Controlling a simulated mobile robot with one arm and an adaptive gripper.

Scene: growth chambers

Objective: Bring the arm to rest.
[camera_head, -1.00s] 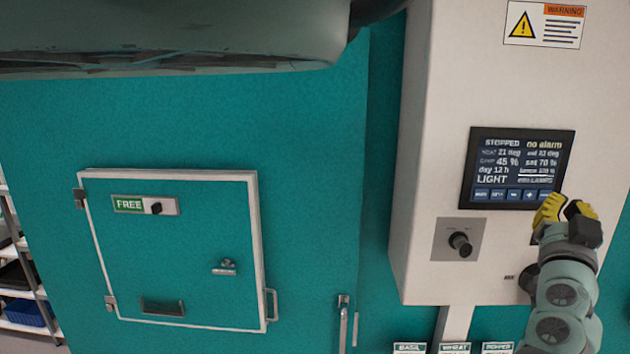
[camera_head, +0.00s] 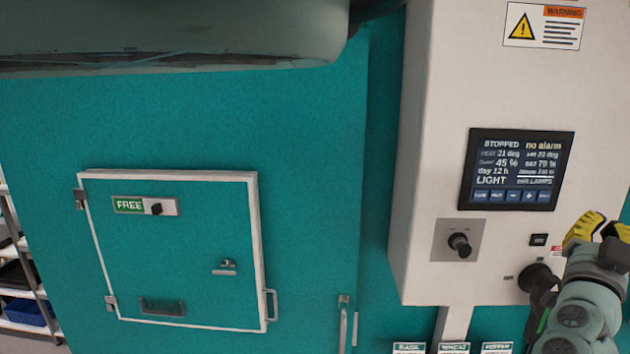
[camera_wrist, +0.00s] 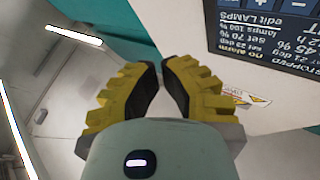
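My gripper (camera_head: 598,230) has yellow ridged fingers with dark pads. In the head view it is at the right edge, below and right of the display on the pale control cabinet. In the wrist view the gripper (camera_wrist: 161,68) points up the picture, its fingertips close together with a narrow gap between them. Nothing shows between the fingers. It is apart from the display (camera_head: 516,169), which reads "STOPPED" and "no alarm"; the display also shows upside down at the top right of the wrist view (camera_wrist: 270,28).
The control cabinet (camera_head: 425,130) carries a knob (camera_head: 459,244), a small black button (camera_head: 538,240) and a warning sign (camera_head: 545,24). A closed teal hatch (camera_head: 185,250) labelled FREE is at left. Labels for basil, wheat and pepper are at the bottom. Shelves (camera_head: 22,270) stand far left.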

